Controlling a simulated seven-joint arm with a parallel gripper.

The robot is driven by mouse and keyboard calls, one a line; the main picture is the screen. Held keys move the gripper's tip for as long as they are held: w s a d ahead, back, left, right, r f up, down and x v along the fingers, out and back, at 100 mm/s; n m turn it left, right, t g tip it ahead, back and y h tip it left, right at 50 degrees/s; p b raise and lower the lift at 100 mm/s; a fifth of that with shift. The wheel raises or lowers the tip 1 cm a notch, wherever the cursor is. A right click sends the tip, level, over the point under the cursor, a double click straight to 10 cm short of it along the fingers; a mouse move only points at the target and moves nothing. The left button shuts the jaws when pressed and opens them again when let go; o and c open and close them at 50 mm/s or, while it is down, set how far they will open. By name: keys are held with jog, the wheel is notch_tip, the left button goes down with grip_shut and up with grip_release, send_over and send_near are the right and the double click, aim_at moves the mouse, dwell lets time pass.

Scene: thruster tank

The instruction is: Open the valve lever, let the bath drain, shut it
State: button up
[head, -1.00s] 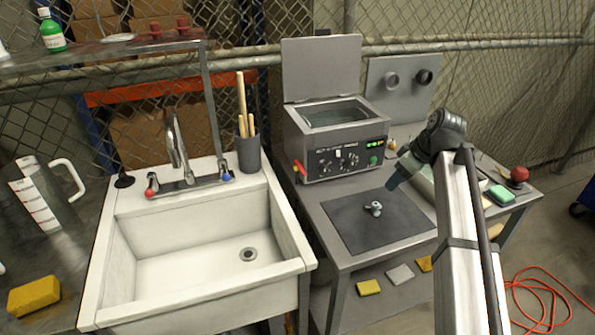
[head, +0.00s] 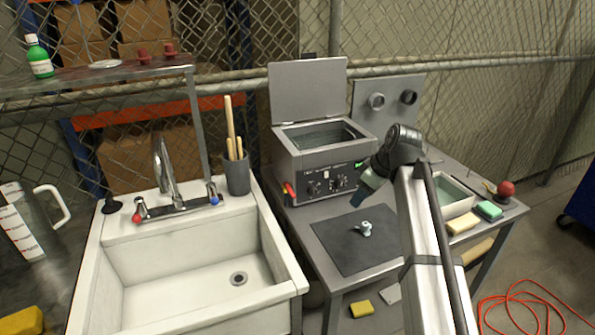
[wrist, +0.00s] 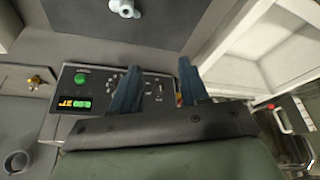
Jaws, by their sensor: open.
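The bath (head: 325,165) is a grey box with its lid raised and a control panel on its front. I cannot tell its water level. The valve lever (head: 288,190), red-orange, is at the lower left of the bath's front. In the wrist view a small red-orange bit (wrist: 179,98) shows beside the right finger; it may be the lever, mostly hidden. My gripper (head: 364,192) is in front of the bath's right side, apart from the lever in the head view. In the wrist view my gripper (wrist: 157,78) has its blue fingers apart, empty, over the control panel (wrist: 115,90).
A pale metal part (head: 365,228) lies on a dark mat (head: 345,250) before the bath. A white sink (head: 190,270) stands left. A tray (head: 455,195), sponges (head: 463,222) and a red ball-topped item (head: 505,188) lie right.

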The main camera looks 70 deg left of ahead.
aim_at(294, 195)
jog(key=s+a+r+t, duration=0.1)
jog(key=s+a+r, duration=0.3)
jog(key=s, duration=0.4)
jog(key=s+a+r, duration=0.4)
jog(key=s+a, duration=0.1)
jog(key=s, duration=0.3)
jog(key=a+f+m, duration=0.1)
jog(key=f, duration=0.3)
jog(key=w+a+f+m, duration=0.1)
jog(key=a+f+m, duration=0.1)
jog(key=f, duration=0.2)
jog(key=w+a+f+m+t, duration=0.1)
jog(key=a+f+m, duration=0.1)
jog(key=f, duration=0.3)
jog(key=shift+w+a, duration=0.15)
jog(key=shift+a, duration=0.1)
grip_shut()
